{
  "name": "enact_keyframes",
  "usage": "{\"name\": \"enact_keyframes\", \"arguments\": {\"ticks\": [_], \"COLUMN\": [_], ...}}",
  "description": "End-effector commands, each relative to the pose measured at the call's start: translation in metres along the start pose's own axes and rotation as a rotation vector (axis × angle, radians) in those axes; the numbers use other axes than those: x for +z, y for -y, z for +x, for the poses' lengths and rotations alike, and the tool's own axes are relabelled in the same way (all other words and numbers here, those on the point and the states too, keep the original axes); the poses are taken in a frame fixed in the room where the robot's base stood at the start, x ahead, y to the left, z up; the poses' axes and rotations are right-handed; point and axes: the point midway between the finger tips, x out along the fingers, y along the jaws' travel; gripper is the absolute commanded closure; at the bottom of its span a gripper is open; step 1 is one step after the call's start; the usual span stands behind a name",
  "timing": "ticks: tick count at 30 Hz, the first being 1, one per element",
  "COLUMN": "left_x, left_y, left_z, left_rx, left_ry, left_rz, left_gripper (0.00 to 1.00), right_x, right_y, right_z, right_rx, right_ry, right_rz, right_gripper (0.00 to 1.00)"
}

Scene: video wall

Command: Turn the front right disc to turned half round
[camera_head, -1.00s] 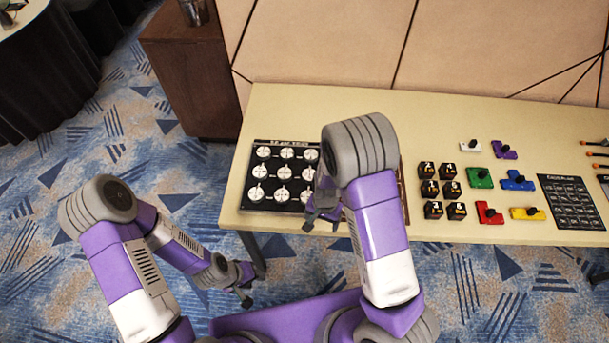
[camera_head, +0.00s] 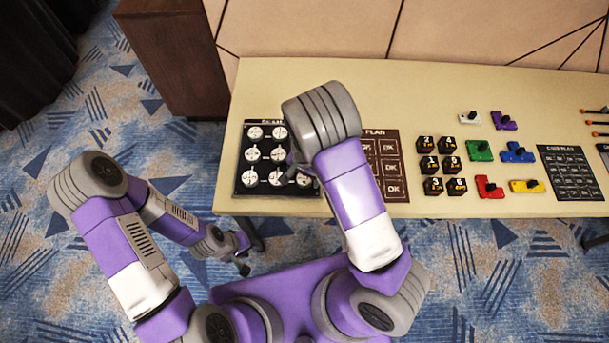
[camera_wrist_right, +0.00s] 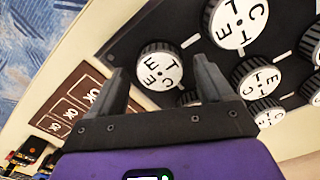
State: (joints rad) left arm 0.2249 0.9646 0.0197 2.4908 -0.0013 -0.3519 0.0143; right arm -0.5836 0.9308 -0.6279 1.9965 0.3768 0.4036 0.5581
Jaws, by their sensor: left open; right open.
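The disc board (camera_head: 240,190) is black with rows of round white lettered discs and lies at the left of the table. The front right disc (camera_head: 304,181) is partly hidden by my right gripper (camera_head: 292,170) in the head view. In the right wrist view this disc (camera_wrist_right: 158,72) has a white lettered face and a dark ridged rim. It shows between the two open fingers of my right gripper (camera_wrist_right: 162,70); whether they touch it I cannot tell. My left gripper (camera_head: 243,256) is open and empty, low in front of the table.
A brown plan panel (camera_head: 392,168) lies right of the board. Black blocks (camera_head: 432,165), coloured pieces with knobs (camera_head: 480,150) and a dark keypad panel (camera_head: 570,172) lie further right. Other discs (camera_wrist_right: 238,22) stand close to my right fingers. The table's back strip is clear.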

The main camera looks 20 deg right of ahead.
Motion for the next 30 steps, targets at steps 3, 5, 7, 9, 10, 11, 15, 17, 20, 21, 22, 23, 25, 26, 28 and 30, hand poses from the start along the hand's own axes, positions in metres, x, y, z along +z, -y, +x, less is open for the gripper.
{"name": "enact_keyframes", "arguments": {"ticks": [3, 5, 7, 9, 10, 11, 15, 17, 20, 21, 22, 23, 25, 26, 28, 30], "left_x": [-0.0001, -0.0001, -0.0001, -0.0001, -0.0001, -0.0001, -0.0001, -0.0002, -0.0002, -0.0002, -0.0002, -0.0002, -0.0001, -0.0001, -0.0001, -0.0001], "left_y": [-0.0001, -0.0002, -0.0002, -0.0002, -0.0002, -0.0002, -0.0002, -0.0002, -0.0002, -0.0002, -0.0002, -0.0002, -0.0003, -0.0004, -0.0005, -0.0007], "left_z": [-0.0002, -0.0002, -0.0003, -0.0003, -0.0003, -0.0003, -0.0003, -0.0003, -0.0003, -0.0003, -0.0004, -0.0005, -0.0007, -0.0009, -0.0013, -0.0018], "left_rx": [0.0, 0.0, 0.0, 0.0, 0.0, 0.0, 0.0, 0.0, 0.0, 0.0, 0.0, 0.0, 0.0, 0.0, 0.0, 0.0], "left_ry": [0.0, 0.0, 0.0, 0.0, 0.0, 0.0, 0.0, 0.0, 0.0, 0.0, 0.0, 0.0, 0.0, 0.0, 0.0, 0.0], "left_rz": [0.0, 0.0, 0.0, 0.0, 0.0, 0.0, 0.0, 0.0, 0.0, 0.0, 0.0, 0.0, 0.0, 0.0, 0.0, 0.0], "left_gripper": [0.57, 0.57, 0.57, 0.57, 0.57, 0.57, 0.57, 0.57, 0.57, 0.57, 0.57, 0.57, 0.57, 0.57, 0.57, 0.57], "right_x": [0.0, 0.0, 0.0, 0.0, 0.0, 0.0, 0.0, 0.0001, 0.0001, 0.0, 0.0, 0.0, 0.0, 0.0, 0.0, 0.0001], "right_y": [0.0002, 0.0001, 0.0001, 0.0001, 0.0001, 0.0, 0.0, 0.0, 0.0, 0.0, 0.0, 0.0, 0.0, 0.0001, 0.0, 0.0002], "right_z": [0.0004, 0.0003, 0.0002, 0.0002, 0.0002, 0.0001, 0.0001, 0.0001, 0.0001, 0.0001, 0.0, 0.0, -0.0001, -0.0001, -0.0002, -0.0003], "right_rx": [0.0, 0.0, 0.0, 0.0, 0.0, 0.0, 0.0, 0.0, 0.0, 0.0, 0.0, 0.0, 0.0, -0.001, 0.0, -0.001], "right_ry": [0.0, 0.0, 0.0, 0.0, 0.0, 0.0, 0.0, 0.0, 0.0, 0.0, 0.0, 0.0, 0.001, 0.001, 0.001, 0.002], "right_rz": [0.0, 0.0, 0.0, 0.0, 0.0, 0.0, 0.0, 0.0, -0.001, -0.003, -0.006, -0.01, -0.022, -0.03, -0.058, -0.093], "right_gripper": [0.2, 0.2, 0.23, 0.34, 0.38, 0.43, 0.64, 0.73, 0.76, 0.76, 0.76, 0.76, 0.76, 0.76, 0.76, 0.76]}}
